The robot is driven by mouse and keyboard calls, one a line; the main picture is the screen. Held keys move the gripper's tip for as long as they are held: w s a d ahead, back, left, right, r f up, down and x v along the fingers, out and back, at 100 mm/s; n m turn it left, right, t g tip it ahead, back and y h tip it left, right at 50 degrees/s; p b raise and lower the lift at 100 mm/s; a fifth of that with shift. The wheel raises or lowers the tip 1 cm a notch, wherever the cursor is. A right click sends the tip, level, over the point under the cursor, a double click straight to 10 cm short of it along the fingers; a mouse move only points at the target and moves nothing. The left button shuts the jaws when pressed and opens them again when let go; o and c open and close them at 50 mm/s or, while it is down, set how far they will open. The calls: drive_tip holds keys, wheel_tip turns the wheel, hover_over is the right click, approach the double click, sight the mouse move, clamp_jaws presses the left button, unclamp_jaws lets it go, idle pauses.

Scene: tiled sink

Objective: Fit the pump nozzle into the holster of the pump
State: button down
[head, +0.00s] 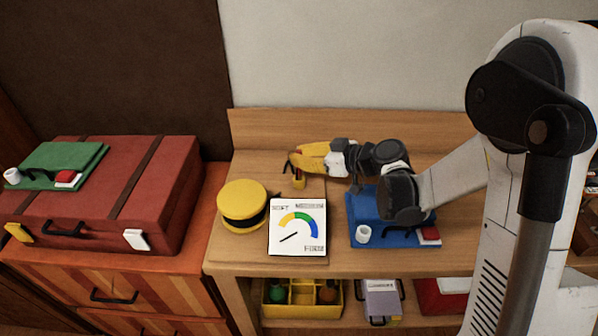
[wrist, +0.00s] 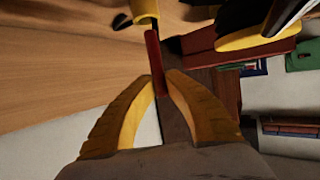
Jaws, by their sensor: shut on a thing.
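The pump looks to be the yellow round bellows (head: 240,195) with a dark band, beside a white dial gauge (head: 298,240), on the wooden bench. My gripper (head: 294,161) comes in from the right, behind the gauge. In the wrist view my gripper (wrist: 163,80) is shut on a thin dark-red piece (wrist: 153,55), apparently the nozzle. A small yellow tube (wrist: 144,8) meets its far end, with a black hook beside it. The tube also shows below my fingertips in the head view (head: 298,183). I cannot tell whether it is the holster or part of the nozzle.
A blue base (head: 363,208) with a white cup and red block lies under my arm. A red suitcase (head: 165,175) with a similar green set (head: 70,156) stands left. A yellow divided box (head: 275,311) sits on the lower shelf. The wall rises behind the bench.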

drive_tip(key=shift+w+a+f, duration=0.1)
drive_tip(key=shift+w+f, duration=0.15)
drive_tip(key=shift+f+b, duration=1.05)
drive_tip(key=shift+f, duration=0.8)
drive_tip(key=shift+f, duration=0.25)
drive_tip(key=c, duration=1.5)
unclamp_jaws()
drive_tip(key=shift+r, duration=0.1)
drive_tip(key=shift+r, duration=0.1)
